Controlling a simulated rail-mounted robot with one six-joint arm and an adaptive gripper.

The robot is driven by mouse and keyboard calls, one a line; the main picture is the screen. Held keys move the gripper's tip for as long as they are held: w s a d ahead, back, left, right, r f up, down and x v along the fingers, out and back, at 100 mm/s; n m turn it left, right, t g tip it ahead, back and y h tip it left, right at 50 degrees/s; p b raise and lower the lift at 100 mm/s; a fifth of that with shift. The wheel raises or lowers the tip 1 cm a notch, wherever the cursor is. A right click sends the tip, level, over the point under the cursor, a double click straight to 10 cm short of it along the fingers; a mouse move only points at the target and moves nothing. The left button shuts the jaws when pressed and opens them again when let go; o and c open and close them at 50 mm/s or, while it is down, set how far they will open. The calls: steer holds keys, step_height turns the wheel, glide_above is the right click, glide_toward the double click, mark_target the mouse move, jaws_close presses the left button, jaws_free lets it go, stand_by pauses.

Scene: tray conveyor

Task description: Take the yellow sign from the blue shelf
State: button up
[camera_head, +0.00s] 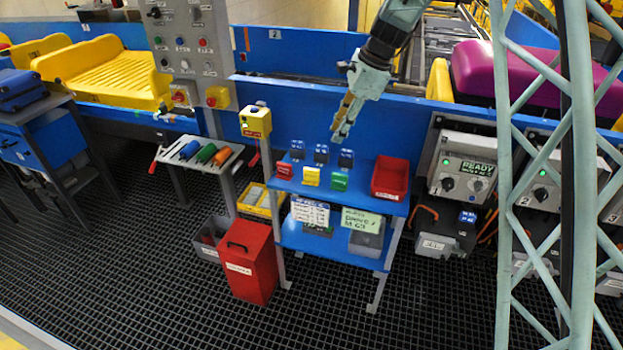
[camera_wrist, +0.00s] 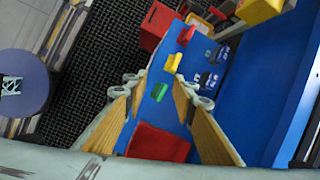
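The yellow sign (camera_head: 311,177) is a small block on the top of the blue shelf (camera_head: 359,186). It sits between a red sign (camera_head: 284,171) on its left and a green sign (camera_head: 340,181) on its right. In the wrist view the yellow sign (camera_wrist: 172,63) lies just beyond the fingertips, between the red one (camera_wrist: 186,35) and the nearer green one (camera_wrist: 158,91). My gripper (camera_head: 341,130) hangs above the back of the shelf, pointing down, apart from the signs. The wrist view shows its two fingers (camera_wrist: 163,83) spread with nothing held between them.
Several dark blue blocks (camera_head: 321,153) stand behind the signs. A red bin (camera_head: 390,178) is at the shelf's right end. A yellow box (camera_head: 256,121) on a post stands left of the shelf. A blue wall is behind. Labelled boxes sit on the lower level.

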steer(key=w+a+f+m, duration=0.3)
steer(key=w+f, duration=0.4)
steer(key=f, duration=0.4)
steer(key=shift+a+y+p, duration=0.3)
steer(key=shift+a+p, duration=0.05)
steer(key=shift+a, duration=0.05)
steer(key=shift+w+f, duration=0.1)
steer(key=shift+f, duration=0.05)
steer(key=b, duration=0.2)
glide_toward(311, 180)
steer(key=shift+w+a+f, duration=0.65)
steer(key=shift+w+a, duration=0.15)
steer(key=shift+a, duration=0.05)
steer(key=shift+b+x, duration=0.6)
steer(key=shift+x, duration=2)
steer(key=shift+s, duration=0.15)
steer(key=shift+c, duration=0.7)
jaws_close()
